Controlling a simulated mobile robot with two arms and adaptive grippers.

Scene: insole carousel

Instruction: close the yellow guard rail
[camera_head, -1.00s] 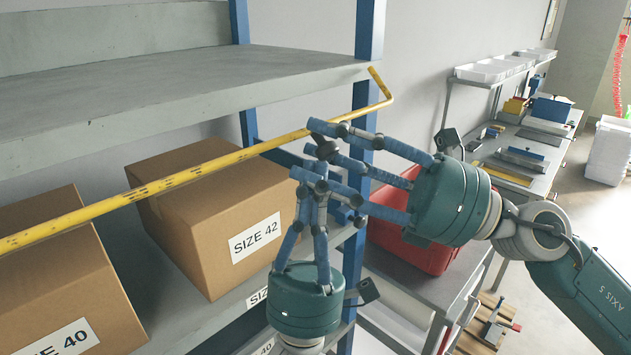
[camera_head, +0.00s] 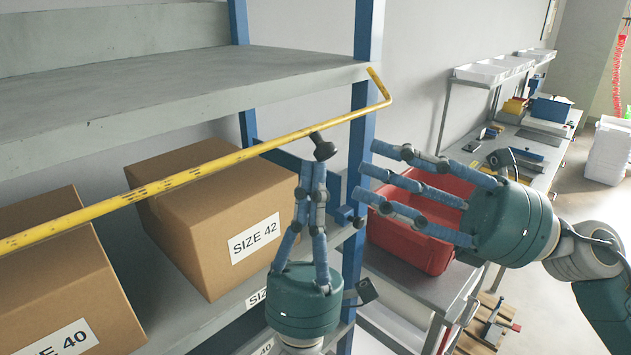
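The yellow guard rail (camera_head: 205,170) runs slanting across the front of the shelf, from the left edge up to a bent end near the blue post. A dark knob (camera_head: 324,148) sits on a short stub below the rail. My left gripper (camera_head: 313,164) points up from below, its fingers close together just under the knob. I see nothing between them, and I cannot tell whether they touch the knob. My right gripper (camera_head: 368,170) is to the right of the post, its fingers spread and empty, pointing left, apart from rail and knob.
Cardboard boxes marked SIZE 42 (camera_head: 185,225) and SIZE 40 (camera_head: 45,290) stand on the shelf behind the rail. A blue post (camera_head: 362,120) rises at the shelf's right end. A red bin (camera_head: 420,215) on a grey table lies behind my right fingers.

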